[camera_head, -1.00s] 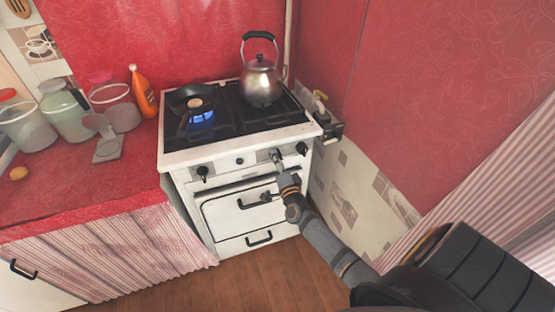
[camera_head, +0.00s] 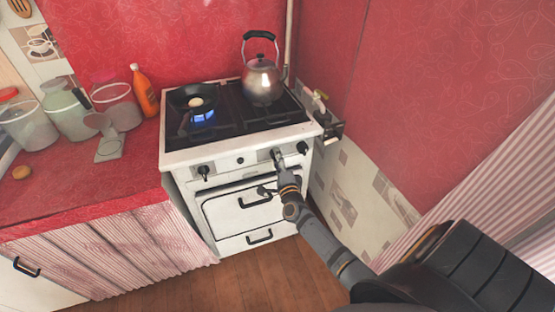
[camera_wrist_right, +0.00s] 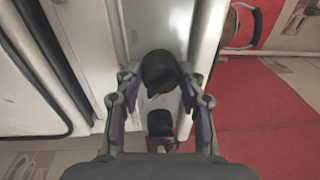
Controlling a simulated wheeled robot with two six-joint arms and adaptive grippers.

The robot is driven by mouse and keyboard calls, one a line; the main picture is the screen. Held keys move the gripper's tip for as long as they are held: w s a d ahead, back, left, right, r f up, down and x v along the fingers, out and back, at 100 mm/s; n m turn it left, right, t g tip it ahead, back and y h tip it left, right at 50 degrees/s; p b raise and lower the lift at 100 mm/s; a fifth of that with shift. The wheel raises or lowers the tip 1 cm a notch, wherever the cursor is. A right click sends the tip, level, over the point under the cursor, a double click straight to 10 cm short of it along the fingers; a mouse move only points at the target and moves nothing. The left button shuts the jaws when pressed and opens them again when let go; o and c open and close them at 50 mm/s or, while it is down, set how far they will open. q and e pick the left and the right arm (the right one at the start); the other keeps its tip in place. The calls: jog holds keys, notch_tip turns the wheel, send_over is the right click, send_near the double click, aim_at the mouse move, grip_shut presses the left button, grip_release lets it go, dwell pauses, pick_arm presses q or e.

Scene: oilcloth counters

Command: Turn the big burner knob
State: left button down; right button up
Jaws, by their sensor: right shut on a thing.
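The white stove (camera_head: 222,240) has a row of black knobs on its front panel. My right gripper (camera_head: 278,156) is at the panel, right of its middle. In the right wrist view a black burner knob (camera_wrist_right: 158,72) sits between the fingers of my right gripper (camera_wrist_right: 160,82), which are shut on it. The grip hides most of this knob in the head view. Its turned angle is hard to tell. Another knob (camera_head: 302,147) is just right of the gripper, and one (camera_head: 203,171) is at the panel's left. My left gripper is not in view.
A pan (camera_head: 190,98) sits over a blue flame (camera_head: 203,118). A steel kettle (camera_head: 262,82) stands at the back right of the hob. The oven handle (camera_head: 255,201) juts out below the gripper. A red counter (camera_head: 75,200) with jars adjoins on the left; a wall is close on the right.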

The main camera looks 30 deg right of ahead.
jog(key=o, duration=0.9)
jog(key=v, duration=1.2)
